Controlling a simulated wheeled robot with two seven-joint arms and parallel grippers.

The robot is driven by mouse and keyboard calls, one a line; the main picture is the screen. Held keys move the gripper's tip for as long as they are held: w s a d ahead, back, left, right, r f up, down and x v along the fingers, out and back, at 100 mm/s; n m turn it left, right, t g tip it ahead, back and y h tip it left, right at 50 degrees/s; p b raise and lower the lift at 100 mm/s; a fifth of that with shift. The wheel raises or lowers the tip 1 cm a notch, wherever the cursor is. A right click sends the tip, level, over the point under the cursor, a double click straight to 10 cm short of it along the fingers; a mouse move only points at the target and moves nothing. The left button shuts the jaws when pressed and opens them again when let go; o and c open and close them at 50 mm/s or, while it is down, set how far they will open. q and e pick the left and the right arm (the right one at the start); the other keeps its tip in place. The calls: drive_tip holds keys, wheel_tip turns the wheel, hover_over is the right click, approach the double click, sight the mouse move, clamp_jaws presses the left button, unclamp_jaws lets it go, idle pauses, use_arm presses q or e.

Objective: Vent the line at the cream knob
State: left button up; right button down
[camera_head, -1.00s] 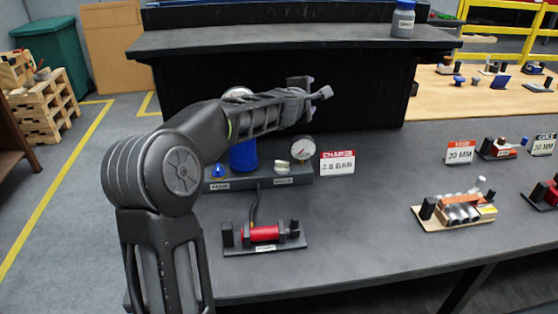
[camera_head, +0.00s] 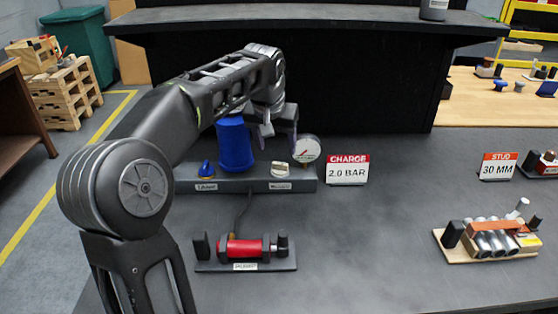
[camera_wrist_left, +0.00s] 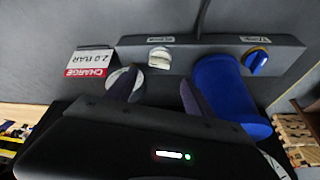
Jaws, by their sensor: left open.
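The cream knob (camera_head: 280,168) sits on the dark manifold block (camera_head: 237,186), right of the blue tank (camera_head: 235,145) and just left of the round gauge (camera_head: 307,149). My left gripper (camera_head: 279,136) is open and empty, fingers pointing down, above and behind the knob and not touching it. In the left wrist view the cream knob (camera_wrist_left: 160,58) shows beyond the gap between the open fingers (camera_wrist_left: 161,92). One finger overlaps the gauge and the other overlaps the blue tank there. A blue knob (camera_head: 206,169) is at the block's left end. My right gripper is out of view.
A "CHARGE 2.0 BAR" sign (camera_head: 348,170) stands right of the gauge. A red cylinder (camera_head: 246,248) in a dark holder lies in front, joined by a hose. A fixture with silver cylinders (camera_head: 491,240) is at right. Bare bench lies between; a dark shelf rises behind.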

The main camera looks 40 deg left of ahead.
sight(280, 163)
use_arm(q)
drive_tip(key=x, duration=0.8)
drive_tip(key=shift+d, duration=0.1)
clamp_jaws()
idle(0.7)
